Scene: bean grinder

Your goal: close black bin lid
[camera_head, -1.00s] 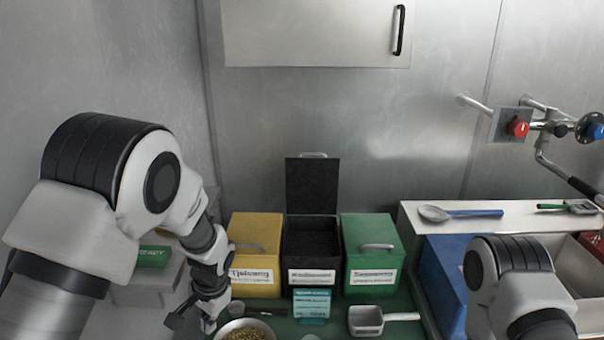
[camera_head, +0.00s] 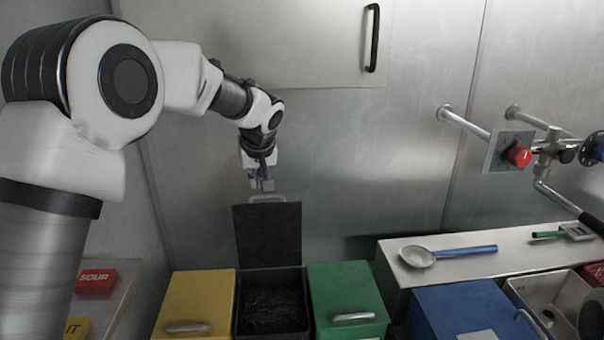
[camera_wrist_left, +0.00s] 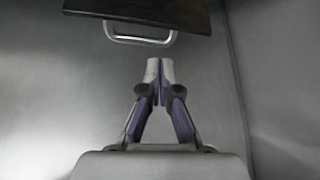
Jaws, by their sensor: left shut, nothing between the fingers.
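The black bin (camera_head: 273,322) stands between the yellow and green bins with its dark inside showing. Its black lid (camera_head: 268,236) stands upright at the back, open. A metal handle (camera_head: 267,199) sits on the lid's top edge, and it also shows in the left wrist view (camera_wrist_left: 141,40). My left gripper (camera_head: 262,186) is just above the lid's handle, pointing down. In the left wrist view its fingertips (camera_wrist_left: 160,68) are together with nothing between them, a little apart from the handle. My right gripper is out of view.
The yellow bin (camera_head: 198,293) and green bin (camera_head: 345,288) flank the black one, both closed. A blue bin (camera_head: 460,305) stands to the right. The metal wall (camera_head: 340,150) is close behind the lid.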

